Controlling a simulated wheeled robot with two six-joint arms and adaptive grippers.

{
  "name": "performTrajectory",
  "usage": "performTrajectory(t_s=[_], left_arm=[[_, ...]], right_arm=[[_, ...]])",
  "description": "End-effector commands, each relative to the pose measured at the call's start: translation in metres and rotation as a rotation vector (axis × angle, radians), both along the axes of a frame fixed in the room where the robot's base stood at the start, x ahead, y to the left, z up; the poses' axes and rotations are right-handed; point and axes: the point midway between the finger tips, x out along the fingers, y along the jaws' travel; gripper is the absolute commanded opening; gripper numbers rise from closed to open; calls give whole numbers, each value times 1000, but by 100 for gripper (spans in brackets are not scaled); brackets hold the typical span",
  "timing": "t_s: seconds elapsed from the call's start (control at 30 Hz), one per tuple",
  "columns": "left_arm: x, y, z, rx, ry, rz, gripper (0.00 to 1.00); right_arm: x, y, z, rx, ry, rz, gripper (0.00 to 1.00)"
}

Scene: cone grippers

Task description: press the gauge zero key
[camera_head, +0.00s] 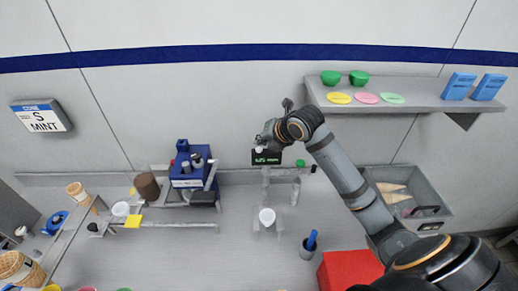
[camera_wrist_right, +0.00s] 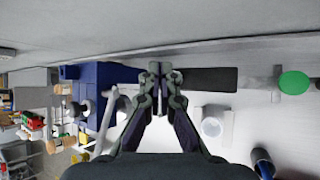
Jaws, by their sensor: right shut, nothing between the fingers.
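In the right wrist view a dark bar (camera_wrist_right: 212,79), apparently the gauge, lies just right of the fingertips. My right gripper (camera_head: 262,142) is at the upper left part of the gauge; I cannot tell whether it touches. In the wrist view its fingers (camera_wrist_right: 160,72) are together and hold nothing. I cannot make out the zero key; the gripper may cover it. My left gripper is not in view.
A blue machine (camera_head: 187,165) stands left of the gauge, and a green-capped bottle (camera_head: 297,181) stands to the right. A white cup (camera_head: 267,217) sits in front. A grey shelf (camera_head: 420,97) and a grey bin (camera_head: 430,185) are at the right.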

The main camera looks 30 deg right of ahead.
Motion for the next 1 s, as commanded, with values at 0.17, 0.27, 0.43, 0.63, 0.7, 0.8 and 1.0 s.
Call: performTrajectory(t_s=[0.17,0.27,0.43,0.63,0.7,0.8,1.0], left_arm=[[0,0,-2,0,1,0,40],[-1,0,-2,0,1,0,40],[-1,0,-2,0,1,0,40],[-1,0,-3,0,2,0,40],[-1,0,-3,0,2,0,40],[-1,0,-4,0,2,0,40],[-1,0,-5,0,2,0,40]], right_arm=[[0,0,-7,0,1,1,0],[0,0,-8,0,0,0,0],[0,0,-7,0,0,0,0],[0,0,-9,0,0,0,0],[0,0,-9,0,0,0,0],[0,0,-11,0,1,1,0],[0,0,-13,0,1,1,0]])
